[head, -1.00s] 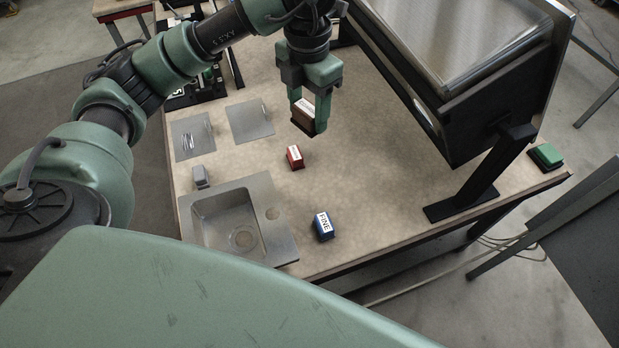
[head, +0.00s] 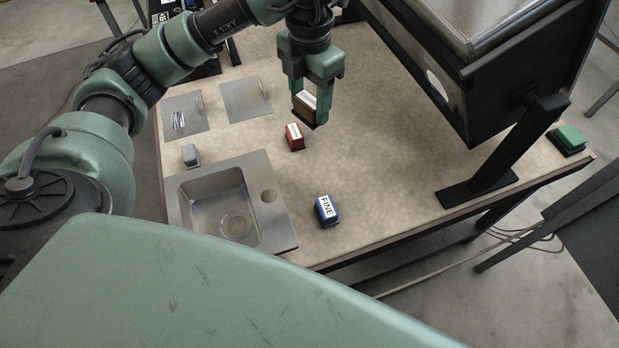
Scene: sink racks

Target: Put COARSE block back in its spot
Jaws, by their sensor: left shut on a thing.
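My left gripper (head: 314,98) points down over the table and is shut on a brown block (head: 303,107) with a white label. The print on that label is too small to read. The held block is just behind and right of a red block (head: 293,137) with a white label, also unreadable. I cannot tell whether the held block touches the table. A blue block (head: 328,211) labelled FINE stands right of the sink, nearer to me. My right gripper is out of view.
The metal sink (head: 280,215) is at the table's front left, with a grey block (head: 190,156) behind it. Two flat metal plates (head: 245,97) lie farther back. A large dark-framed cabinet (head: 470,110) stands at the right, and a green block (head: 569,139) is at the far right corner.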

